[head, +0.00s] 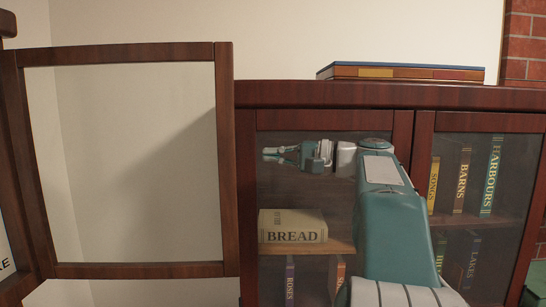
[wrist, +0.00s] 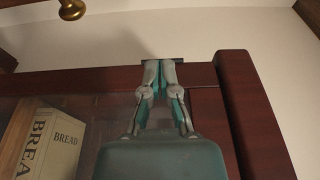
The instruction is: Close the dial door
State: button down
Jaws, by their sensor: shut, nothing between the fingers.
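A wood-framed glass door (head: 227,160) stands swung open at the left of the head view, with the pale wall showing through its pane. No dial shows, so I cannot tell for certain that it is the dial door. In the wrist view a brass knob (wrist: 72,12) hangs at the upper left; what it is fixed to is mostly out of frame. My gripper (head: 268,155) points left in front of the cabinet's middle section, right of the open door and apart from it. In the wrist view my gripper (wrist: 160,66) has its fingers together, holding nothing.
The dark wood cabinet (head: 380,95) fills the middle and right. A BREAD book (head: 293,227) lies on its shelf (head: 340,247). Books including HARBOURS (head: 490,178) stand behind the right section's glass. A flat boxed item (head: 400,72) lies on top. A brick column (head: 526,45) is far right.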

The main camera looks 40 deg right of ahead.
jog(key=w+a, duration=0.2)
jog(key=a, duration=0.4)
jog(key=shift+a, duration=0.2)
jog(key=shift+s+a, duration=0.1)
jog(key=shift+s, duration=0.05)
